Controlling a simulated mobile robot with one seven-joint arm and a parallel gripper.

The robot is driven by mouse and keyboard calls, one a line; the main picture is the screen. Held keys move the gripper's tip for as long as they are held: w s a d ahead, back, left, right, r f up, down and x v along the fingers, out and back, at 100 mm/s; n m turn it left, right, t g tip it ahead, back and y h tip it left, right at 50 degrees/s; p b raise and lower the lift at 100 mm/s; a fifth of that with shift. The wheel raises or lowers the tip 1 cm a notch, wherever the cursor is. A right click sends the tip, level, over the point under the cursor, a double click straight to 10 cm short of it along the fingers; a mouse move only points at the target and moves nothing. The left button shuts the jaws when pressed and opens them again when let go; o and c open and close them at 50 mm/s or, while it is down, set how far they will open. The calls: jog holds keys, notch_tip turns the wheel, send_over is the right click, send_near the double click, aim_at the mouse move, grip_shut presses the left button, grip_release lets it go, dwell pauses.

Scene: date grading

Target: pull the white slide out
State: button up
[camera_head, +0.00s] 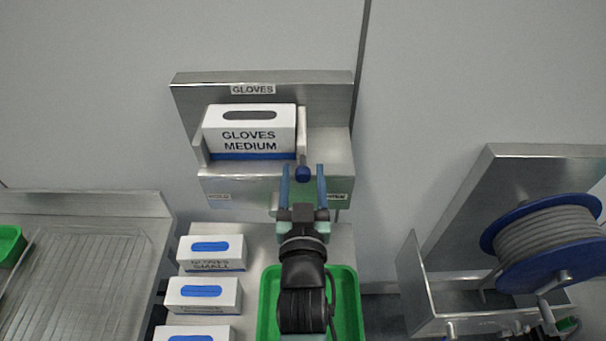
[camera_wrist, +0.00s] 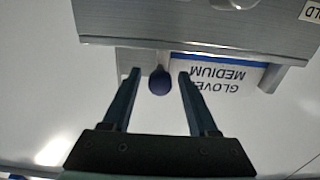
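A blue ball knob (camera_head: 302,174) on a short grey stem stands at the front of the steel glove holder (camera_head: 330,150). A white upright strip, which looks like the white slide (camera_head: 302,125), shows behind it, beside the right side of the glove box. Much of the slide is hidden by the box and my gripper. My gripper (camera_head: 303,172) is open, with one blue finger on each side of the knob. In the wrist view the knob (camera_wrist: 160,80) sits between the fingertips (camera_wrist: 158,75), with visible gaps on both sides.
A white "GLOVES MEDIUM" box (camera_head: 250,125) sits in the holder. Below are several white glove boxes (camera_head: 204,296) and a green tray (camera_head: 267,315), partly under my arm. A steel bracket with a blue cable reel (camera_head: 548,240) is at right. A steel drainer (camera_head: 85,270) is at left.

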grip_shut()
dwell(1.2)
